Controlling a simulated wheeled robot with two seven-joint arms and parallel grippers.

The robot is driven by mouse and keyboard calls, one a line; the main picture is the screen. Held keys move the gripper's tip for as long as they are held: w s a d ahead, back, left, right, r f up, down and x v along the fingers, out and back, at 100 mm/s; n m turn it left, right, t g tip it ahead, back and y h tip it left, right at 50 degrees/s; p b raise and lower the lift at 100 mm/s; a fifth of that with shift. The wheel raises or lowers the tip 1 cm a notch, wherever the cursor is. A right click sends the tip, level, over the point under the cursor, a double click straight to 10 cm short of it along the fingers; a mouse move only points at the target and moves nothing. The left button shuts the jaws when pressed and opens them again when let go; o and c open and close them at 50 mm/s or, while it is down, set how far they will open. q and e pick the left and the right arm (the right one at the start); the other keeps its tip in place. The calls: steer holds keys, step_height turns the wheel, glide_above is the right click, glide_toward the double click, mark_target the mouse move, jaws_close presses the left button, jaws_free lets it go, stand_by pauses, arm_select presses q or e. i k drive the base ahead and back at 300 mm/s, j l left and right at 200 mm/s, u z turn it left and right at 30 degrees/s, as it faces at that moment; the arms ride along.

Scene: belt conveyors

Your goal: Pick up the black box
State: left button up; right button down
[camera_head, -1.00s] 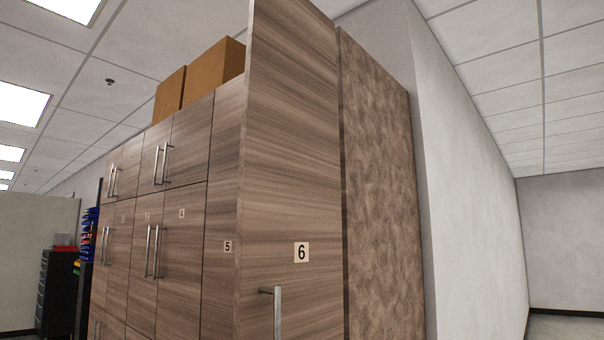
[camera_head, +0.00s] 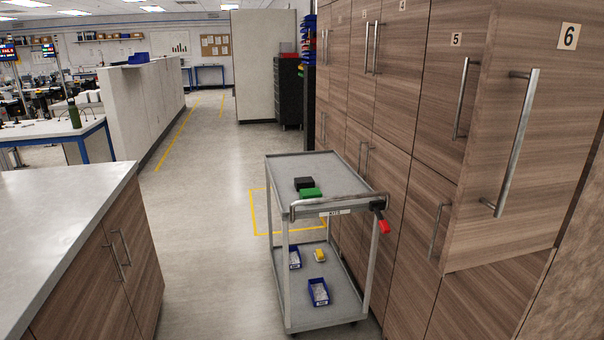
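The black box (camera_head: 304,183) is small and sits on the top shelf of a grey cart (camera_head: 283,168). A green box (camera_head: 310,194) lies right in front of it on the same shelf, close to the cart's handle. Nothing covers the black box from above. Neither of my grippers is in view, so their state is hidden.
The lower shelf holds blue bins (camera_head: 318,291) and a yellow item (camera_head: 319,255). Wooden cabinets (camera_head: 420,110) stand close on the cart's right; one numbered 6 (camera_head: 545,120) juts out. A grey-topped counter (camera_head: 60,225) is at left. Clear floor (camera_head: 205,225) lies between.

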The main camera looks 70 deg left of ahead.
mark_target(302, 182)
steer(key=u, duration=2.15)
